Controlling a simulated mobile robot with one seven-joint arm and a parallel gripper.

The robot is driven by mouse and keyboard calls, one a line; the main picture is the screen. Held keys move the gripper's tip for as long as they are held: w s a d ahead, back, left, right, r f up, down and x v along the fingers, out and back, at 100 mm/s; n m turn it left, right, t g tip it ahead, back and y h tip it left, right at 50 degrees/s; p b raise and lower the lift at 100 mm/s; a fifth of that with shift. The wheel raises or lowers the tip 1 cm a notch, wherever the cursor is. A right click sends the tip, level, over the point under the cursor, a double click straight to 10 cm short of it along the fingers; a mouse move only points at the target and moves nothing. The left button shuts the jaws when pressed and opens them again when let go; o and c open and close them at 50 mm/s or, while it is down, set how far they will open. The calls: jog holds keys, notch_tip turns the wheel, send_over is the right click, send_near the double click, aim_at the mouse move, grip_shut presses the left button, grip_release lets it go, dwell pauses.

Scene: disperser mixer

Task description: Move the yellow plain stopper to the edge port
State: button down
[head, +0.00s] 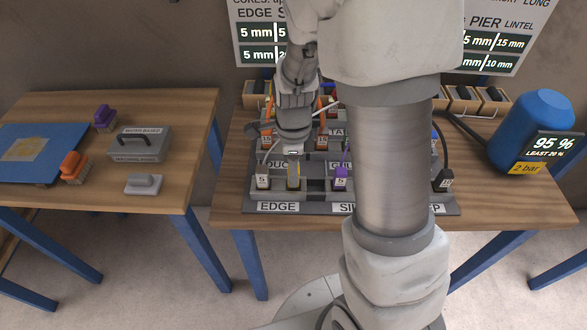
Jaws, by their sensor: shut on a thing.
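My gripper (293,158) points down over the front left part of the grey station (322,209), above the front row near the EDGE label (278,207). It is shut on a narrow piece with yellowish sides, apparently the yellow stopper (294,182). The piece is upright and at or in a front-row place, just right of a white piece marked 15 (263,181). I cannot tell whether it is seated or held just above. My gripper and arm hide part of the rows behind.
A purple stopper (341,176) stands to the right in the front row. Orange pieces (323,134) stand behind. A blue tank (533,130) stands far right. The left table (175,180) holds brushes and a grey box (139,145).

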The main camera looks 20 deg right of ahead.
jog(key=shift+f, duration=0.25)
jog(key=c, duration=0.5)
grip_release()
jog(key=shift+r, duration=0.1)
notch_tip(320, 180, up, 17)
jog(key=p, duration=0.2)
jog(key=shift+r+p, duration=0.2)
jog(key=shift+p, duration=0.15)
